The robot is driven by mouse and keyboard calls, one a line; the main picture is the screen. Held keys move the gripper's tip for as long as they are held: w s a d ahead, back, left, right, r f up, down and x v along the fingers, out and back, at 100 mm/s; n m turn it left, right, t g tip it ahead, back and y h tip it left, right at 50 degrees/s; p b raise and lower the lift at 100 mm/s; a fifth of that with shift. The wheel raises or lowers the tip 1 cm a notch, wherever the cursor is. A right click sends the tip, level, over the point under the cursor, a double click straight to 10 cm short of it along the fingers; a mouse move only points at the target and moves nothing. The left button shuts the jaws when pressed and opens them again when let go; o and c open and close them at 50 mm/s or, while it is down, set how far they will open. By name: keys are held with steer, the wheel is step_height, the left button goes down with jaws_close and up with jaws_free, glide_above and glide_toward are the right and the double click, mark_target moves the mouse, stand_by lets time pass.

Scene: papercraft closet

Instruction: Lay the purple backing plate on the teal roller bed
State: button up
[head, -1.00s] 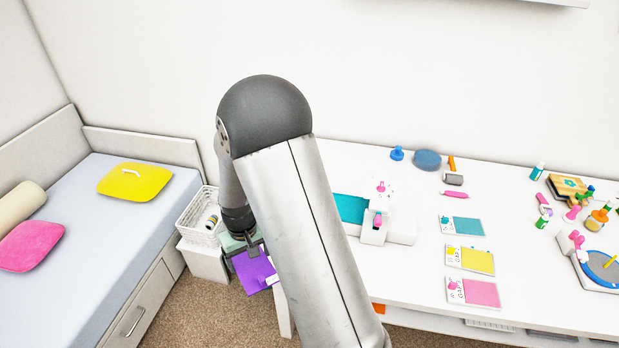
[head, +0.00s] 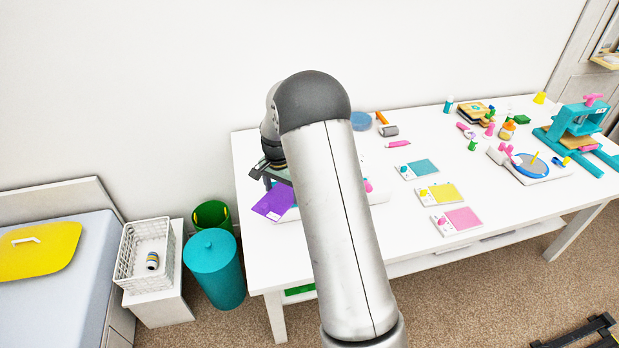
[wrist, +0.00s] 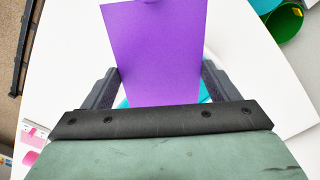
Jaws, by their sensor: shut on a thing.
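The purple backing plate (head: 273,202) is a thin flat sheet held by my gripper (head: 266,172), above the left end of the white table. In the wrist view the plate (wrist: 155,50) stretches out beyond my gripper (wrist: 158,82), whose two fingers show at its sides. The gripper is shut on the plate. Strips of the teal roller bed (wrist: 205,92) show past the plate's edges in the wrist view, beneath it. In the head view my arm hides the bed. Part of the bed's white machine (head: 378,194) shows right of my arm.
The white table (head: 262,262) holds teal, yellow and pink cards (head: 441,193) and tools to the right. A teal bin (head: 213,270), a green bin (head: 212,215) and a white basket (head: 142,275) stand left of it. The table's front left is clear.

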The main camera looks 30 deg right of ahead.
steer(key=w+d+m+b, duration=0.1)
steer(key=d+m, duration=0.1)
steer(key=w+d+m, duration=0.2)
steer(key=d+m, duration=0.1)
steer(key=w+d+m+b, duration=0.1)
steer(key=w+d+m, duration=0.1)
steer(key=d+m, duration=0.1)
steer(key=shift+f+b, duration=0.1)
steer(key=shift+b, duration=0.2)
steer(key=shift+w+d+r+m, duration=0.15)
steer(key=shift+d+r+m, duration=0.1)
steer(key=shift+m, duration=0.25)
steer(key=shift+a+f, duration=0.15)
steer(key=shift+f, duration=0.05)
steer(key=shift+f+b, duration=1.55)
steer(key=shift+f, duration=0.75)
steer(key=shift+f, duration=0.25)
steer(key=o, duration=1)
steer(key=shift+c, duration=0.2)
step_height(320, 180, up, 18)
steer(key=b, duration=0.1)
steer(key=shift+a+f, duration=0.25)
steer(key=shift+a, duration=0.15)
steer(key=shift+w, duration=0.1)
